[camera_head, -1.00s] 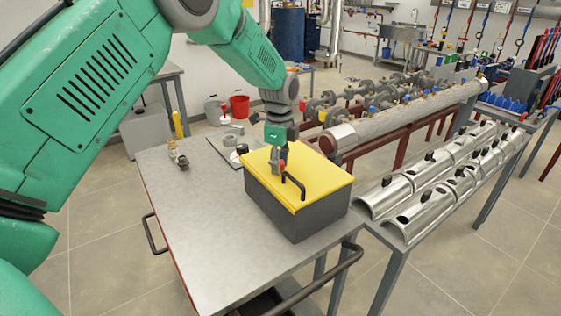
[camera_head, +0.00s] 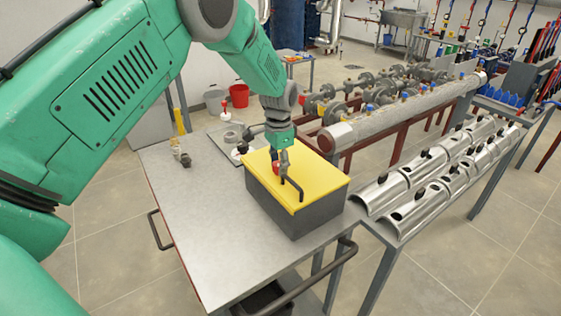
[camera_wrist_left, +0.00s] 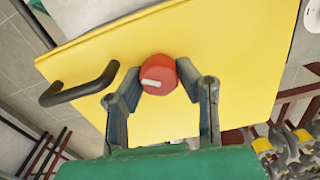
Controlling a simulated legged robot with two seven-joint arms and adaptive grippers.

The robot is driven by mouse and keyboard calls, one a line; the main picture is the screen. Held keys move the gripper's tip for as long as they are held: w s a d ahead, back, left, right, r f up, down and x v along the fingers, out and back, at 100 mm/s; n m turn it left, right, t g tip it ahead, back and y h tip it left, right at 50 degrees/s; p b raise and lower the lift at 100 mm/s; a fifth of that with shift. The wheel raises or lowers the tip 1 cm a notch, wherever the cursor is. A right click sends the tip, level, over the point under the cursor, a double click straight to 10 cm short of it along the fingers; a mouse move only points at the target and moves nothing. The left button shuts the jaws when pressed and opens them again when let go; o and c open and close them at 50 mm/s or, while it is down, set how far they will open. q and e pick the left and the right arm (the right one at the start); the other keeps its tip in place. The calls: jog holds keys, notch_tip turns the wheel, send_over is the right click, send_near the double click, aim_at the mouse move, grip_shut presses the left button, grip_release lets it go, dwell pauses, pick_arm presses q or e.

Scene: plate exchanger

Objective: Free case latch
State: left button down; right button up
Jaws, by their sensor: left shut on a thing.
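The case (camera_head: 300,213) is a dark grey box with a yellow lid (camera_head: 318,180), standing on the metal cart. A black bar handle (camera_head: 293,188) rises from the lid; it also shows in the left wrist view (camera_wrist_left: 80,88). A red round latch knob (camera_wrist_left: 158,75) with a pale mark sits on the lid. My left gripper (camera_wrist_left: 158,78) is shut on the red knob, one finger on each side. In the head view my left gripper (camera_head: 281,166) comes down onto the lid, and the knob is partly hidden. My right gripper is not in view.
The cart top (camera_head: 200,235) is clear to the left of the case. A grey plate (camera_head: 232,142) with parts lies behind the case. A large pipe (camera_head: 400,115) and curved metal shells (camera_head: 440,175) lie to the right.

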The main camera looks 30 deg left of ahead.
pick_arm(q)
jog(key=n, duration=0.3)
jog(key=shift+a+n+p, duration=0.15)
jog(key=shift+n+p, duration=0.15)
jog(key=shift+p, duration=0.1)
jog(key=shift+n, duration=1.3)
jog(key=shift+s, duration=0.1)
jog(key=c, duration=1.2)
grip_release()
